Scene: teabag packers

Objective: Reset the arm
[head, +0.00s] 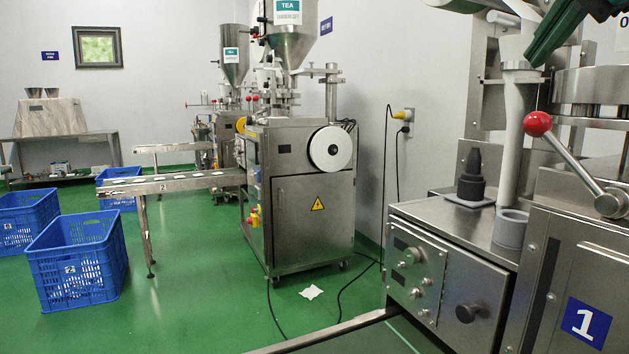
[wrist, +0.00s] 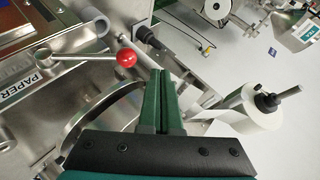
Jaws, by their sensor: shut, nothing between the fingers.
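My gripper (wrist: 161,75) shows in the wrist view with its two green fingers together and nothing between them. It is above the machine marked 1, with the red-balled lever (wrist: 126,57) to the left of the fingertips in the picture. I cannot tell the exact gap, but nothing shows held. In the head view, a green part of my arm or gripper enters at the top right edge, above the lever's red ball (head: 538,123). The rest of my arm is mostly out of view there.
Machine 1 (head: 583,322) fills the right side, with a black knob-like part (head: 472,178) on its top. A white paper roll (wrist: 262,103) is right of my fingers. Machine 2 (head: 312,221) and blue crates (head: 75,268) stand further left.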

